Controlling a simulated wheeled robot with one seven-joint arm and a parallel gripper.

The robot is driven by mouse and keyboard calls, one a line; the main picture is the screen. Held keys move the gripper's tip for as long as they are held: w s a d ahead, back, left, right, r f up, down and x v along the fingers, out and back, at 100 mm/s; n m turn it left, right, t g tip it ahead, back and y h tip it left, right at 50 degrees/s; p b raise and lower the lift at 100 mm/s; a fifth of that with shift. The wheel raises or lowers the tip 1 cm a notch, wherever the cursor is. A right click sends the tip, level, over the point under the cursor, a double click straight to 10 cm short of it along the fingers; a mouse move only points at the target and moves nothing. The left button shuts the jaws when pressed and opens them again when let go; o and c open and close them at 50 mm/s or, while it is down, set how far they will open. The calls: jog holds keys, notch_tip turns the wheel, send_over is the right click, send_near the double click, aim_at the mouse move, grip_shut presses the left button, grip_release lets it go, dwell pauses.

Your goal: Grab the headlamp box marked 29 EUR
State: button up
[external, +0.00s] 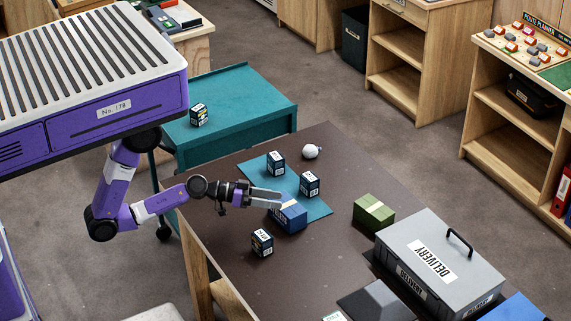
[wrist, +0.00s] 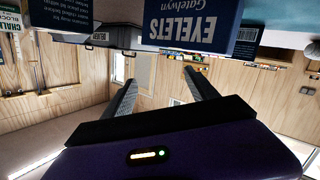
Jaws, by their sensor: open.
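Several small dark boxes with white labels look alike. In the external view, one box (external: 276,162) and another box (external: 309,184) stand on the teal mat, a third box (external: 262,243) stands on the bare brown table, and another box (external: 198,115) stands on the teal cart. Their prices are too small to read, so I cannot tell which is marked 29 EUR. My gripper (external: 279,197) is open and empty, its fingers just above or beside a blue box (external: 290,218). The inverted wrist view shows my gripper (wrist: 157,82) open and a blue box reading EYELETS (wrist: 200,24).
A green box (external: 373,213), a grey DELIVERY case (external: 440,262) and a white ball-like item (external: 311,151) are on the brown table (external: 330,260). The teal cart (external: 240,110) stands behind. Bare tabletop lies around the front box.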

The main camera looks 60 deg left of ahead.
jog(key=d+m+g+h+p, duration=0.2)
jog(key=d+m+g+h, duration=0.15)
jog(key=d, duration=0.35)
jog(key=m+g+h+p, duration=0.2)
jog(key=m+g+p, duration=0.2)
jog(key=m+g, duration=0.6)
send_over(268, 248)
jog(key=w, duration=0.2)
jog(key=shift+s+a+f+m+t, duration=0.1)
jog(key=shift+a+f+m+t, duration=0.15)
jog(key=shift+f, duration=0.2)
jog(key=shift+s+a+f+m+t, duration=0.1)
jog(key=shift+a+f+m+t, duration=0.15)
jog(key=shift+f, duration=0.2)
jog(key=shift+y, duration=0.45)
jog(key=s+a+f, duration=0.1)
jog(key=a, duration=0.1)
jog(key=a+f, duration=0.1)
jog(key=a, duration=0.1)
jog(key=s+a+f+p, duration=0.1)
jog(key=a, duration=0.1)
jog(key=shift+s+f, duration=0.15)
jog(key=shift+s, duration=0.2)
jog(key=shift+f, duration=0.2)
jog(key=shift+t, duration=0.25)
jog(key=p+x, duration=0.2)
jog(key=x, duration=0.5)
jog(key=shift+w+d+f, duration=0.1)
jog(key=shift+w+d, duration=0.05)
jog(key=shift+w, duration=0.05)
